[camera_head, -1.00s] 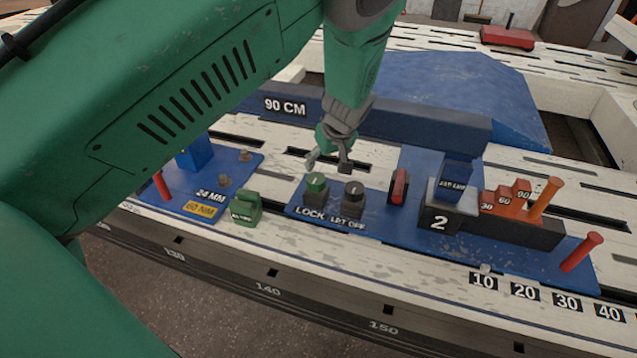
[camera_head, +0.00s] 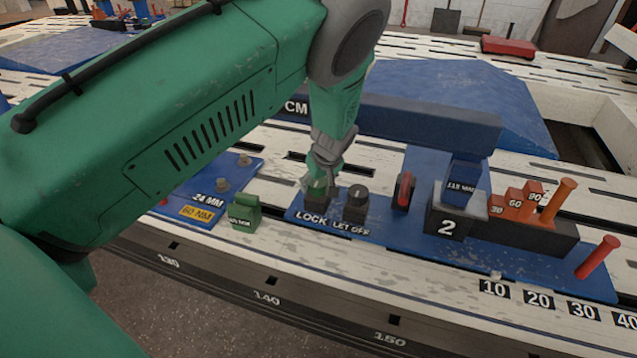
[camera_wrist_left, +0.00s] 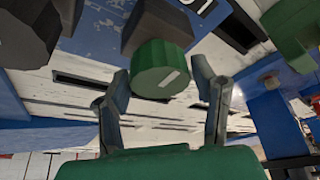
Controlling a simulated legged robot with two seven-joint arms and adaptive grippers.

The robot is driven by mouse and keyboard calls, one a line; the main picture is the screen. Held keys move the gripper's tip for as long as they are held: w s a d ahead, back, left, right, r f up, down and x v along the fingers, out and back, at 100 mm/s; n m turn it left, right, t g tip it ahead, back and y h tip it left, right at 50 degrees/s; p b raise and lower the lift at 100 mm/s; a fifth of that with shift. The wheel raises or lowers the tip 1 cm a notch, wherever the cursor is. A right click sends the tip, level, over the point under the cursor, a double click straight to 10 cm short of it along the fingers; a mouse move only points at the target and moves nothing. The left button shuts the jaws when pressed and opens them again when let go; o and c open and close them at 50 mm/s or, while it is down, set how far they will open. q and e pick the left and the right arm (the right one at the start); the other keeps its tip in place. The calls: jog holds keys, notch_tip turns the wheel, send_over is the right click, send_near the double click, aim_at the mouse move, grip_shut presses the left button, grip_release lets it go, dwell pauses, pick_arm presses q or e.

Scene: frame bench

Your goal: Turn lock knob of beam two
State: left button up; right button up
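The green lock knob (camera_head: 317,191) stands on a dark base above the white word LOCK on the blue plate (camera_head: 385,228), left of the block marked 2 (camera_head: 447,226). My left gripper (camera_head: 321,181) is down at this knob and partly hides it. In the left wrist view the knob (camera_wrist_left: 160,70), with a white mark on its face, lies between the tips of my left gripper (camera_wrist_left: 163,88). The fingers are spread, with a visible gap on each side of the knob. My right gripper is in neither view.
The black let-off knob (camera_head: 357,195) stands close to the right of the lock knob. Further right are a red switch (camera_head: 404,190) and orange steps (camera_head: 516,202). A green block (camera_head: 245,212) sits to the left. A long dark blue beam (camera_head: 430,120) lies behind.

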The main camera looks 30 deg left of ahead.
pick_arm(q)
jog(key=shift+a, duration=0.1)
jog(key=c, duration=0.6)
